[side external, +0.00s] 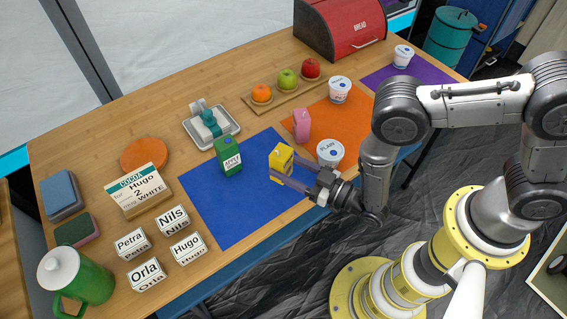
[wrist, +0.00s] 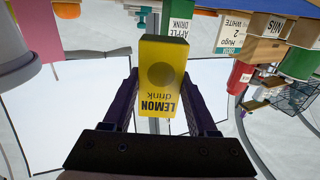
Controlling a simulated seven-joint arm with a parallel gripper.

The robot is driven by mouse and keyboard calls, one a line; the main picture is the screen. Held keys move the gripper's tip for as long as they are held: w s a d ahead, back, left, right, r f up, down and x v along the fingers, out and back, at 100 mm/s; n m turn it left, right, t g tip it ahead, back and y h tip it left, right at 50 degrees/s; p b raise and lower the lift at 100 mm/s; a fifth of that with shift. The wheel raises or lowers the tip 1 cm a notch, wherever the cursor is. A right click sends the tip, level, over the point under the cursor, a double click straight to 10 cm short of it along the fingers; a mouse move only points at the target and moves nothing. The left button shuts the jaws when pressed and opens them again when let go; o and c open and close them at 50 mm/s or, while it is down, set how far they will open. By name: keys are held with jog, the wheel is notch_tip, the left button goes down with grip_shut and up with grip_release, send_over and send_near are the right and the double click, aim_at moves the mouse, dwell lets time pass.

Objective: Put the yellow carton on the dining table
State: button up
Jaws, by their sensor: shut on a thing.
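The yellow carton (side external: 281,159) is upright between the fingers of my gripper (side external: 281,171), over the right part of the blue mat (side external: 222,207). In the wrist view the carton (wrist: 165,78) shows upside down, reading "LEMON drink", with a finger of my gripper (wrist: 165,95) on each side. My gripper is shut on it. I cannot tell whether its base touches the mat. The mat lies on a long wooden table (side external: 108,130); I cannot tell whether this is the dining table.
A green carton (side external: 229,156) stands left of the yellow one. A pink carton (side external: 301,125) and a white tub (side external: 330,153) stand to the right. A tray (side external: 211,130) lies behind. Name blocks (side external: 188,249) stand at the front left. The blue mat's front is clear.

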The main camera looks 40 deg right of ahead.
jog(key=shift+f, duration=2.2)
jog(key=shift+f, duration=0.1)
jog(key=shift+f, duration=0.1)
jog(key=o, duration=1.3)
jog(key=shift+r, duration=0.2)
jog(key=v, duration=1.2)
jog(key=shift+a, duration=0.1)
